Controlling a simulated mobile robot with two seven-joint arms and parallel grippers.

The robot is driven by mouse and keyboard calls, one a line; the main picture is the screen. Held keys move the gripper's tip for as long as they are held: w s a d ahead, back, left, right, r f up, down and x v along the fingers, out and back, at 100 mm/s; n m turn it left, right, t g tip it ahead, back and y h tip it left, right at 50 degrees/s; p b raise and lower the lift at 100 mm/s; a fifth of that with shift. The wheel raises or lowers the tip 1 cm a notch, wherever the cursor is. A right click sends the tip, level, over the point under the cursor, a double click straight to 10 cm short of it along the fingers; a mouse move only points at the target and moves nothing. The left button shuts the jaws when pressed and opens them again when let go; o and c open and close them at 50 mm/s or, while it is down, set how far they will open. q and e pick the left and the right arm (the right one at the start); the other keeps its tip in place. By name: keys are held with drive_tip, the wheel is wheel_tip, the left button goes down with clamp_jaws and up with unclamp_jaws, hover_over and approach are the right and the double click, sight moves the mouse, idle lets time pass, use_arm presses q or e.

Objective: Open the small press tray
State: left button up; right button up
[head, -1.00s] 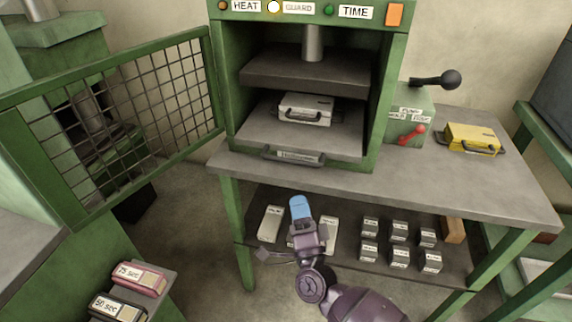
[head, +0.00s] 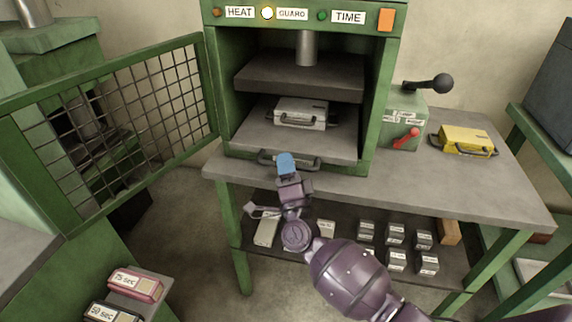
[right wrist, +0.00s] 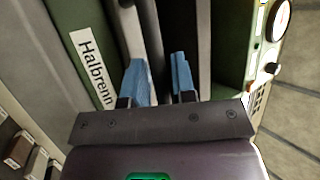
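The small press tray (head: 255,136) is a grey plate inside the green press, with a dark bar handle (head: 313,165) at its front edge. A silver case with a handle (head: 300,112) lies on it. My right gripper (head: 286,160), with blue fingertips, is at the left part of the tray handle and hides some of it. In the right wrist view, the blue fingers (right wrist: 160,75) stand apart, with a dark bar (right wrist: 150,35) showing between them. I cannot tell whether they touch it. My left gripper is not in view.
The mesh guard door (head: 140,110) stands swung open at left. A lever box (head: 402,120) and a yellow case (head: 465,140) are on the bench at right. Several small blocks (head: 396,235) lie on the shelf below. A white label (right wrist: 93,68) shows close by in the wrist view.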

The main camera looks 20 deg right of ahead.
clamp_jaws()
drive_tip(key=s+a+p, duration=0.1)
drive_tip(key=s+a, duration=0.5)
drive_tip(key=s, duration=0.3)
drive_tip(key=s+a+p, duration=0.2)
drive_tip(key=s+a, duration=0.4)
drive_tip(key=s, duration=0.2)
drive_tip(key=shift+s, duration=0.35)
unclamp_jaws()
